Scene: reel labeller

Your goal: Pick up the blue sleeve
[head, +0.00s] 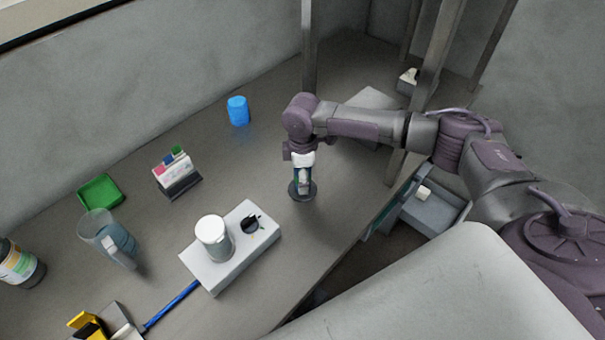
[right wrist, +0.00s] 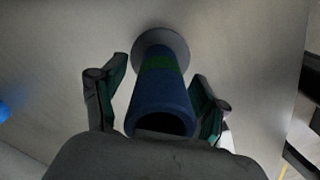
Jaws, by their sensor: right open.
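A dark blue sleeve (right wrist: 160,100) with a green band shows in the right wrist view, its open end towards the camera. It stands on a round grey base (right wrist: 163,39). In the head view the base (head: 302,191) is a dark disc on the table, and the sleeve is mostly hidden by my gripper. My right gripper (head: 303,176) points down over it. In the right wrist view its open fingers (right wrist: 158,92) are on either side of the sleeve, with a gap visible at each side. My left gripper is not in view.
A bright blue cylinder (head: 238,111) stands farther back. To the left are a white box (head: 243,262) bearing a white can (head: 213,238), a card holder (head: 178,177), a green tray (head: 101,193) and a clear jug (head: 105,236). Metal posts (head: 308,55) rise behind the right arm.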

